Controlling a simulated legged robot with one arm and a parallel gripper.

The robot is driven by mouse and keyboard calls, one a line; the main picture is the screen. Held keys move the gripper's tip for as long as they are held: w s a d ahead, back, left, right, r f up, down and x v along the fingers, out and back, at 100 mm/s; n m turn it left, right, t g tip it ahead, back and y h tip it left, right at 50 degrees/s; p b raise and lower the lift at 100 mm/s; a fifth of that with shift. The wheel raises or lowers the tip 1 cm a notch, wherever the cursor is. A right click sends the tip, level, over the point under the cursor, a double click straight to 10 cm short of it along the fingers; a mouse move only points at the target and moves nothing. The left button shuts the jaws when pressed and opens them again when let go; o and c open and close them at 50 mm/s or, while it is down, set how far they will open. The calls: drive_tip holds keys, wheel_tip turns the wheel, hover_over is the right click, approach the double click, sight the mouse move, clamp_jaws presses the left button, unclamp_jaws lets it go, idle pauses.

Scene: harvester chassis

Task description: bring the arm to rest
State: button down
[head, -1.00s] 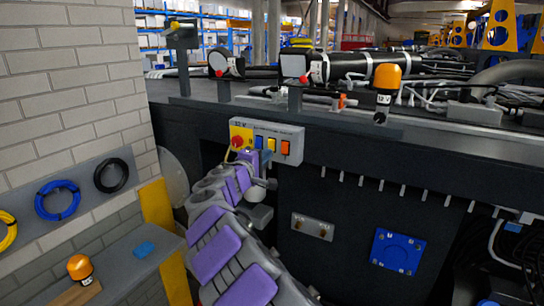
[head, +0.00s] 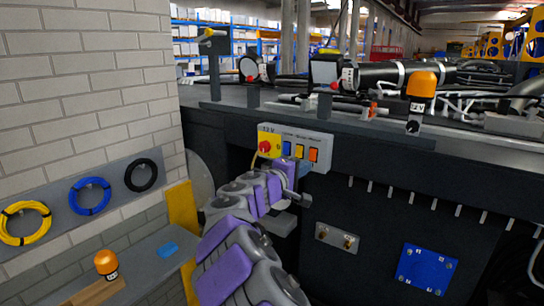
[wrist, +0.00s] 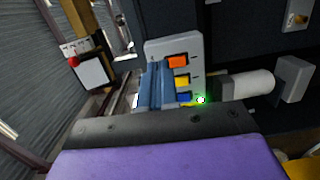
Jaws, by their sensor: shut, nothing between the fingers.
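My arm, grey with purple pads, reaches up from the bottom of the head view toward the control box. My gripper (head: 290,167) is in front of the box's lower edge and partly covers it. In the wrist view the two blue-grey fingers (wrist: 157,85) lie close together, shut and empty, over the face of the control box (wrist: 187,47). The control box (head: 321,141) has a red knob on a yellow plate (head: 269,145) and a row of blue, yellow and orange switches. I cannot tell whether the fingers touch the box.
A brick wall (head: 85,90) with cable coils stands at left. Below it, a shelf (head: 145,262) carries an orange beacon (head: 106,264). Another beacon (head: 420,95) is on the dark chassis (head: 450,150). A blue plate (head: 426,269) is low at right.

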drive_tip(key=s+d+f+m+g+h+b, duration=0.1)
drive_tip(key=s+d+f+m+g+b, duration=0.15)
drive_tip(key=s+d, duration=0.4)
drive_tip(key=s+d+f+m+g+b, duration=0.1)
drive_tip(key=s+d+f+m+g, duration=0.15)
drive_tip(key=s+d, duration=0.4)
drive_tip(key=s+d+f+m+g+y+b, duration=0.2)
drive_tip(key=s+d+f+m+g+b, duration=0.25)
drive_tip(key=s+f, duration=0.6)
drive_tip(key=s+a+f+g+y+b, duration=0.1)
drive_tip(key=s+a+f+y+b, duration=0.1)
drive_tip(key=s+f, duration=0.5)
drive_tip(key=s+a+f+g+y+b, duration=0.2)
drive_tip(key=s+a+f+y, duration=0.3)
drive_tip(key=s, duration=0.8)
drive_tip(key=s+a+f+g+y+b, duration=0.2)
drive_tip(key=s+a+f+y, duration=0.1)
drive_tip(key=s+a+f, duration=0.4)
drive_tip(key=s+f, duration=0.2)
drive_tip(key=s, duration=0.1)
drive_tip(key=shift+s+f+y+b, duration=0.2)
drive_tip(key=shift+f+y+b, duration=0.15)
drive_tip(key=shift+y, duration=0.05)
drive_tip(key=c, duration=1.9)
unclamp_jaws()
